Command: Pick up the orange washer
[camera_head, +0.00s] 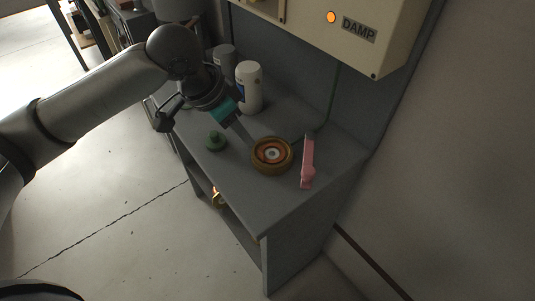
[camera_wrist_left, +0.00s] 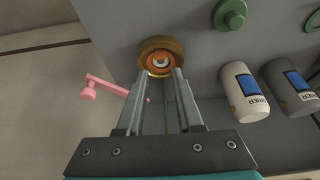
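The orange washer (camera_head: 263,155) lies inside a round brown dish (camera_head: 272,170) on the grey bench, around a pale centre piece (camera_head: 272,154). In the left wrist view the washer (camera_wrist_left: 150,62) and the dish (camera_wrist_left: 146,46) are just beyond my fingertips. My left gripper (camera_head: 252,141) reaches down from the upper left to the dish's near-left side. Whether the tips touch the dish is unclear. My right gripper is in neither view.
A pink handle-like part (camera_head: 308,163) lies right of the dish. A green knobbed piece (camera_head: 215,141) stands to the left. A white bottle (camera_head: 249,88) and a grey one (camera_head: 224,58) stand behind. A cream DAMP box (camera_head: 345,30) overhangs the bench's back.

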